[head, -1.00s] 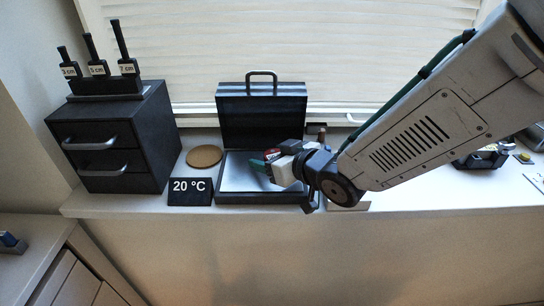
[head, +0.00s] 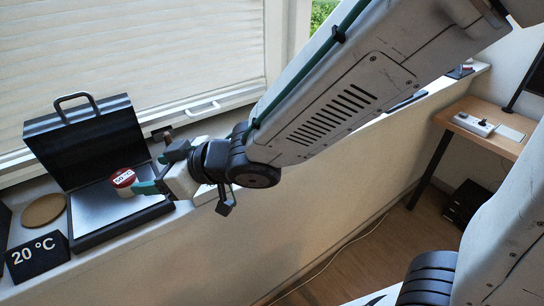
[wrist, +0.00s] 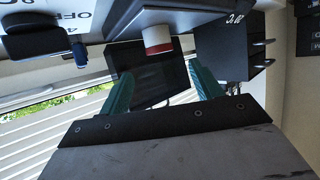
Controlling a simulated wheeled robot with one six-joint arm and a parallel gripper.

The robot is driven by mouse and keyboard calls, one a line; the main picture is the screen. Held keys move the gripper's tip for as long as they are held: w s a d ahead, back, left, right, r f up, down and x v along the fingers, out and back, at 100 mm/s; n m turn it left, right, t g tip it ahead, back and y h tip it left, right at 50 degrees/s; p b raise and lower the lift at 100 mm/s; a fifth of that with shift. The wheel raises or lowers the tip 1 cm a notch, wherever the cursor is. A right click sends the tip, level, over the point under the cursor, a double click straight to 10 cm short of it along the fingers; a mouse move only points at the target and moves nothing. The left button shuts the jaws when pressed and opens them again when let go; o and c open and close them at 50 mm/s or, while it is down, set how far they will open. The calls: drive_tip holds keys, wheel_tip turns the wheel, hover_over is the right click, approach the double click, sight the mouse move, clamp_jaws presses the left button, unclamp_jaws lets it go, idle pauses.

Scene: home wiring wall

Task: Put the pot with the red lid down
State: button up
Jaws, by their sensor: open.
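The pot with the red lid (head: 123,178) is small and white-sided, with a label on its lid. It stands upright on the silver plate (head: 90,211) in the open black case. In the wrist view, which looks upside down, the pot (wrist: 157,38) shows beyond my fingertips, with its red lid toward the bottom. My gripper (head: 150,187) is just right of the pot in the head view, its teal fingers pointing at it. In the wrist view my gripper (wrist: 161,72) has its fingers wide apart, with nothing held between them.
The case's raised lid (head: 88,140) stands behind the plate. A 20 °C sign (head: 37,256) and a round cork-coloured mat (head: 43,210) are to its left. The sill's front edge runs below the case. A desk (head: 490,128) with a small device stands at the far right.

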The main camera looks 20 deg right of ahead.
drive_tip(key=w+d+m+h, duration=0.1)
drive_tip(key=d, duration=0.3)
drive_tip(key=w+d+r+m+t+h, duration=0.1)
drive_tip(key=w+d+h, duration=0.1)
drive_tip(key=d, duration=0.1)
drive_tip(key=w+d+m+t+h, duration=0.1)
drive_tip(key=w+d+h, duration=0.1)
drive_tip(key=d, duration=0.2)
drive_tip(key=shift+d+r+m, duration=0.3)
drive_tip(key=shift+d, duration=0.05)
drive_tip(key=s+d+r+m+h, duration=0.15)
drive_tip(key=d+m+h, duration=0.3)
drive_tip(key=d, duration=0.85)
drive_tip(key=s+d+m+g, duration=0.1)
drive_tip(key=s+d+g, duration=0.1)
drive_tip(key=s, duration=0.4)
drive_tip(key=s+d+m+g+h, duration=0.1)
drive_tip(key=s+d+g, duration=0.2)
drive_tip(key=s, duration=0.4)
drive_tip(key=s+d+r+m+g+h, duration=0.1)
drive_tip(key=s+d+g, duration=0.1)
drive_tip(key=s+d, duration=0.3)
drive_tip(key=shift+s+m+g, duration=0.35)
drive_tip(key=shift+s+g, duration=0.05)
drive_tip(key=shift+s, duration=0.45)
